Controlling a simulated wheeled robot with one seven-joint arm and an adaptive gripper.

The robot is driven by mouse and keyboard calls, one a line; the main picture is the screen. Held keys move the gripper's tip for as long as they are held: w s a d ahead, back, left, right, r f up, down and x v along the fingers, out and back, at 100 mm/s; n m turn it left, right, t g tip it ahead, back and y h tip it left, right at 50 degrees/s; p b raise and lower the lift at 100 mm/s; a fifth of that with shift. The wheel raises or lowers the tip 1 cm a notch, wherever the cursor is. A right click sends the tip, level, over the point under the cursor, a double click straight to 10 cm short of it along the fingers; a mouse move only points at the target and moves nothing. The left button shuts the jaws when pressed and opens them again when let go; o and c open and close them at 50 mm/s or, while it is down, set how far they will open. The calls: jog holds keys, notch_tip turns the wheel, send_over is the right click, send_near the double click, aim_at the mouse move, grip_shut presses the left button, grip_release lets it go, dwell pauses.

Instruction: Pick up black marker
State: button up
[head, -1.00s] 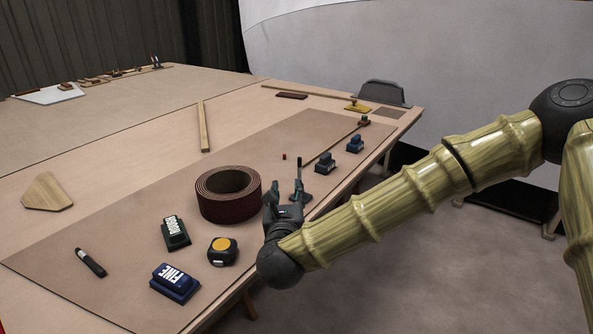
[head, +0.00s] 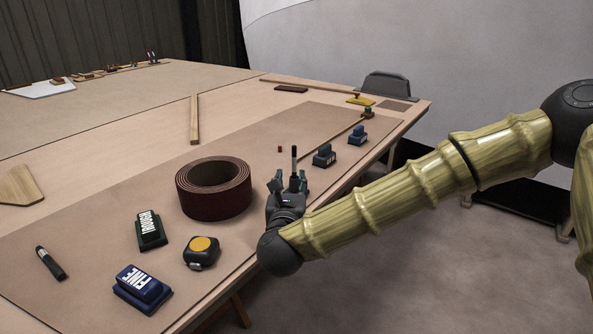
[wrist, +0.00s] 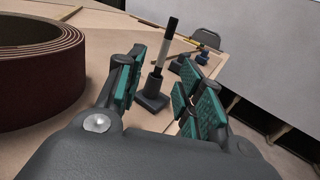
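A black marker (wrist: 166,45) with a white lower part stands upright in a small dark stand (wrist: 153,93) on the table. In the head view the upright marker (head: 294,158) rises just behind my gripper (head: 288,184), which hides most of its stand. In the wrist view my gripper (wrist: 170,72) is open and empty, with teal pads on either side of the marker in the picture. The marker looks to be beyond the fingertips, not touched. Another black marker (head: 50,263) with a pale band lies on the mat at the far left.
A brown abrasive roll (head: 214,195) stands left of my gripper. Nearer are a yellow-and-black tape measure (head: 201,253), a blue FINE block (head: 142,289) and a dark ROUGH block (head: 151,231). Two blue-grey blocks (head: 324,156) (head: 357,136) stand beyond the marker, near the table's right edge.

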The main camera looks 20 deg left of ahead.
aim_at(294, 165)
jog(key=x, duration=0.3)
jog(key=shift+w+a, duration=0.15)
jog(key=shift+a, duration=0.1)
jog(key=shift+d+b+x, duration=0.2)
jog(key=shift+d+x, duration=0.05)
jog(key=shift+x, duration=0.9)
jog(key=shift+d+b+x, duration=0.2)
jog(key=shift+d+x, duration=0.05)
jog(key=shift+x, duration=0.9)
jog(key=shift+w+a+r, duration=0.15)
jog(key=shift+w, duration=0.5)
jog(key=shift+c, duration=0.2)
grip_shut()
